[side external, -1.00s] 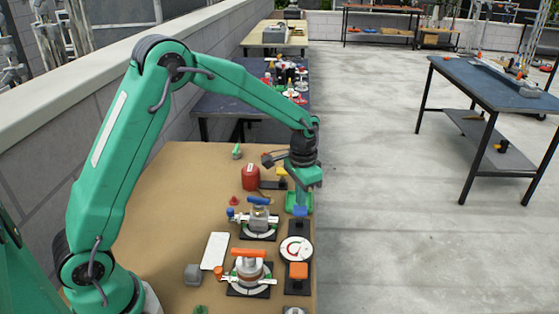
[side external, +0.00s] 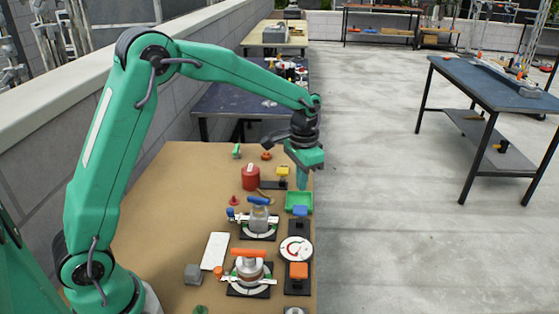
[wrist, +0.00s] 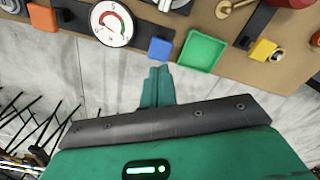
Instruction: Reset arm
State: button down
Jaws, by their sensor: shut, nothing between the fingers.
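My arm is green and bends over the brown table (side external: 160,215). My gripper (side external: 302,183) points down at the table's right edge in the side external view, just beyond the green tray (side external: 306,199). In the wrist view my gripper (wrist: 156,88) shows its green fingers together with nothing between them, over the grey floor beside the table edge. The green tray (wrist: 201,52) lies on the table, apart from the fingertips in that view.
A blue block (wrist: 160,48), an orange block (side external: 299,270), a yellow block (side external: 283,171), a round dial (side external: 296,249), a red canister (side external: 250,178) and valve fixtures (side external: 248,268) stand on the table. A low wall (side external: 60,130) runs along the left.

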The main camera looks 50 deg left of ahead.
jog(key=shift+s+r, duration=0.1)
jog(key=shift+r, duration=0.05)
jog(key=s+a+r+n+t, duration=0.1)
jog(key=s+r+t, duration=0.2)
jog(key=s+r, duration=0.85)
jog(key=s+a+n+t, duration=0.1)
jog(key=s+n+t, duration=0.1)
jog(key=s, duration=1.2)
jog(key=shift+s+t, duration=0.2)
jog(key=shift+t, duration=0.1)
jog(key=shift+a, duration=0.1)
dwell(0.9)
